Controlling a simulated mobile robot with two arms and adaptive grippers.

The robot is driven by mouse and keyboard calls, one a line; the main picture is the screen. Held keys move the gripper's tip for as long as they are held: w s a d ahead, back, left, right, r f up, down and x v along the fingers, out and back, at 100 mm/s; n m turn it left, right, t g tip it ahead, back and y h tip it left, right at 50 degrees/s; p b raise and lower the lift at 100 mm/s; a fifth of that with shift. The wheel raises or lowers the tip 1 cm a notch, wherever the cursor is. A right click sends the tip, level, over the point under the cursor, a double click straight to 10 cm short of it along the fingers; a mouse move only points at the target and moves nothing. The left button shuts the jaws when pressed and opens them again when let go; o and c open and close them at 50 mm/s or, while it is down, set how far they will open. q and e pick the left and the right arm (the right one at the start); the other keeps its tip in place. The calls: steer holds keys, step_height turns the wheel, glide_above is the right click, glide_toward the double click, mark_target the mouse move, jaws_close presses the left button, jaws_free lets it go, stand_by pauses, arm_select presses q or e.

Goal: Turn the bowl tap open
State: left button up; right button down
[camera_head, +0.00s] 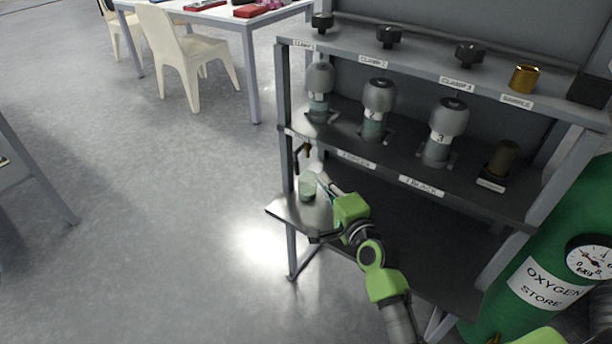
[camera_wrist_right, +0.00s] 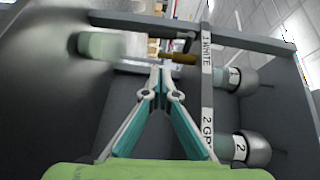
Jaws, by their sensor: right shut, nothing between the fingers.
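The bowl tap (camera_head: 305,149) is a small brass spout with a dark handle at the left end of the rack, below the middle shelf. It also shows in the right wrist view (camera_wrist_right: 180,58), just ahead and right of my fingertips. A pale green glass bowl (camera_head: 307,190) stands on a small side shelf under the tap; in the wrist view it is at upper left (camera_wrist_right: 100,45). My right gripper (camera_head: 321,181) is beside the bowl, below the tap. Its fingers (camera_wrist_right: 161,70) are together and empty. Whether they touch the tap handle I cannot tell. My left gripper is out of view.
The rack's middle shelf (camera_head: 470,191) holds several grey-capped jars; the top shelf (camera_head: 420,61) holds black knobs and a brass sample cup (camera_head: 524,77). A green oxygen tank (camera_head: 580,205) stands at right. Open floor lies left, with a white chair (camera_head: 180,50) behind.

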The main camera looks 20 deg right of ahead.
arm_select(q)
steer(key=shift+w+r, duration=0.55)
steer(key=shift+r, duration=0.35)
arm_select(e)
steer(key=shift+w+a+f, duration=0.1)
steer(key=shift+w+a, duration=0.45)
steer(key=shift+w, duration=0.25)
steer(key=shift+w+a+f, duration=0.1)
steer(key=shift+w+a, duration=0.4)
steer(key=shift+w, duration=0.25)
steer(key=shift+w+a+f, duration=0.1)
steer(key=shift+w+a, duration=0.45)
steer(key=shift+w, duration=0.25)
arm_select(q)
steer(key=shift+b, duration=0.35)
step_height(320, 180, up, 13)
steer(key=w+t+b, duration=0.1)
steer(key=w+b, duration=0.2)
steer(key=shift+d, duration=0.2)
arm_select(e)
steer(key=shift+w+a+f+m+t, duration=0.1)
steer(key=shift+w+a+m+t, duration=0.3)
steer(key=shift+a+t, duration=0.15)
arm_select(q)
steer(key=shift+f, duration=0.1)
